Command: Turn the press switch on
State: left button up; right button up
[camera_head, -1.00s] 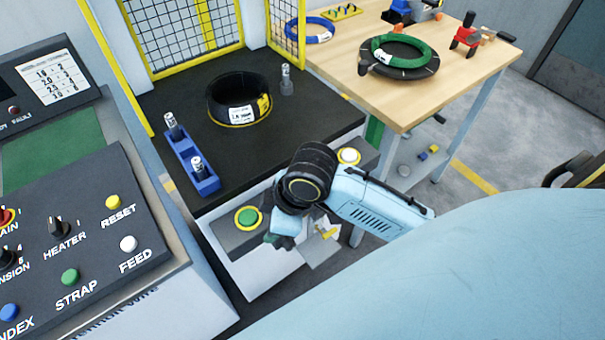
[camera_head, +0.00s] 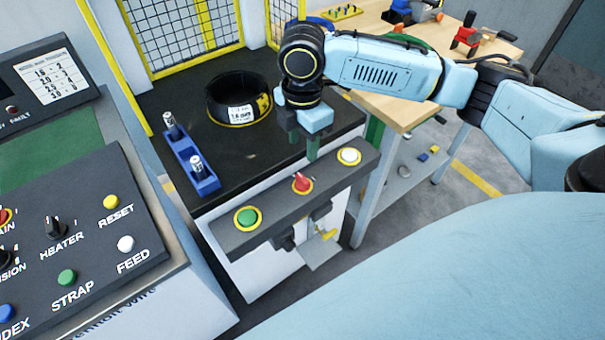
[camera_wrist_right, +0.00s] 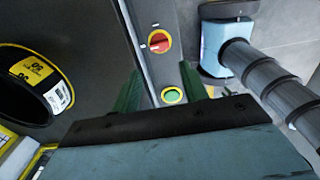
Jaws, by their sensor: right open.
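The press switch (camera_head: 302,184) is a red rotary knob on a yellow plate, between a green button (camera_head: 246,217) and a white button (camera_head: 349,155) on the grey front panel (camera_head: 275,207). It also shows in the right wrist view (camera_wrist_right: 158,41), with the green button (camera_wrist_right: 173,96) nearer the fingers. My right gripper (camera_head: 304,148) is open and empty, with green fingers pointing down. It appears just behind the switch in the head view, apart from it. In the wrist view, its fingers (camera_wrist_right: 160,84) frame the panel strip. My left gripper is not in view.
A black coil (camera_head: 237,100) lies on the dark worktop behind the panel. A blue holder (camera_head: 200,178) with metal posts stands left. A console (camera_head: 85,225) with several buttons is nearer left. A wooden table (camera_head: 405,110) stands behind my right arm.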

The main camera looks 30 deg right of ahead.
aim_at(303, 178)
notch_tip(303, 178, down, 10)
jog(key=shift+r+b, duration=0.1)
jog(key=shift+b, duration=0.9)
jog(key=shift+f, duration=0.55)
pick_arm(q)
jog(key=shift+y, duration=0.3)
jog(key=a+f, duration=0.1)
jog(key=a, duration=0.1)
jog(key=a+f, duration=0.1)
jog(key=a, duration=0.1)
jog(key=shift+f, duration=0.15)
